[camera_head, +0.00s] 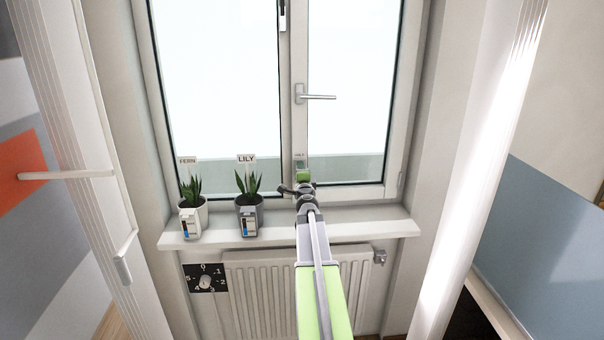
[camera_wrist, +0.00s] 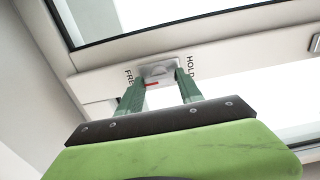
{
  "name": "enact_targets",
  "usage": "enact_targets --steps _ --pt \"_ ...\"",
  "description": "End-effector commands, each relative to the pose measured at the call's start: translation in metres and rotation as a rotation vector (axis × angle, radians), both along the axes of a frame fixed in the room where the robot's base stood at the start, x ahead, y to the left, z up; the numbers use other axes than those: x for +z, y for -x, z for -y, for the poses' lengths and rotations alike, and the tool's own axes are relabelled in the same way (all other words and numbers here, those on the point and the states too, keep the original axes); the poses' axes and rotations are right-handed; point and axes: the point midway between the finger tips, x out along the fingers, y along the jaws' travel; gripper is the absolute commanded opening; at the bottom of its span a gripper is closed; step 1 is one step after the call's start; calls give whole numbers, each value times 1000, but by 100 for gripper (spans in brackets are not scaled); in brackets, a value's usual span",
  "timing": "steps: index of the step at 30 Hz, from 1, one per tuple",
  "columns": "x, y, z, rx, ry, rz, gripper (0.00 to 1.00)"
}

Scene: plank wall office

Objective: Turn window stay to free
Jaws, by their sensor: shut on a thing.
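The window stay (camera_wrist: 157,71) is a small grey-white fitting on the lower window frame, with a red mark near its left side. A "FREE" label (camera_wrist: 128,77) is at its left and a "HOLD" label (camera_wrist: 190,67) at its right in the wrist view. My gripper (camera_wrist: 160,79) has its two green fingers on either side of the stay and is shut on it. In the head view my gripper (camera_head: 303,178) is at the bottom of the window's middle post and hides most of the stay. The stay's exact angle is hard to tell.
A fern pot (camera_head: 193,216) and a lily pot (camera_head: 249,214) stand on the sill (camera_head: 385,221), left of my arm. The window handle (camera_head: 316,97) is above. A radiator (camera_head: 250,285) and its numbered dial (camera_head: 206,282) are below. The sill's right end is clear.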

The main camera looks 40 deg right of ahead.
Motion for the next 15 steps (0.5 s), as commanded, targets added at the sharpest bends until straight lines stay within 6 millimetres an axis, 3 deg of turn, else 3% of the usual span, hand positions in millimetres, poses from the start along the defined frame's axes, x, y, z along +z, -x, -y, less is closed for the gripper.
enact_targets --steps 13,14,15 --pt "0 1 1 -3 9 -8 3" --pt "0 1 1 -3 9 -8 48" --pt "0 1 1 -3 9 -8 53"
